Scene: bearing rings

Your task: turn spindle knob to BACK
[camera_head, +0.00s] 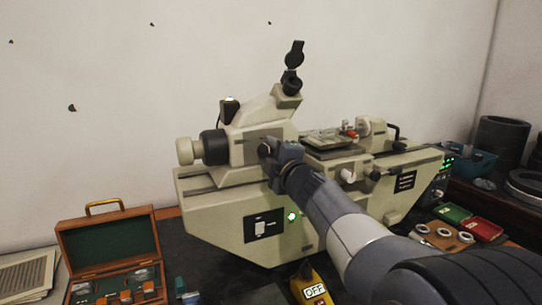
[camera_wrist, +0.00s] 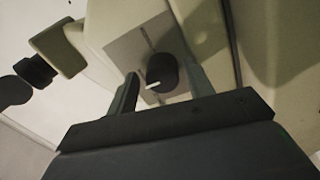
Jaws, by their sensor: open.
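The spindle knob (camera_wrist: 162,72) is a round black knob with a white pointer line, set on a grey plate (camera_wrist: 130,48) on the cream machine. In the wrist view its white line points to the lower left. My gripper (camera_wrist: 160,88) is open, with one finger on each side of the knob; I cannot tell whether either finger touches it. In the head view my gripper (camera_head: 268,150) is at the front of the machine's headstock (camera_head: 245,140), and the knob is mostly hidden behind it. Any position labels are too small to read.
A wooden case (camera_head: 105,240) stands open at the lower left. Red (camera_head: 482,229) and green (camera_head: 452,214) trays and a wooden block with rings (camera_head: 444,233) lie at the right. A green light (camera_head: 292,216) glows on the machine's front.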

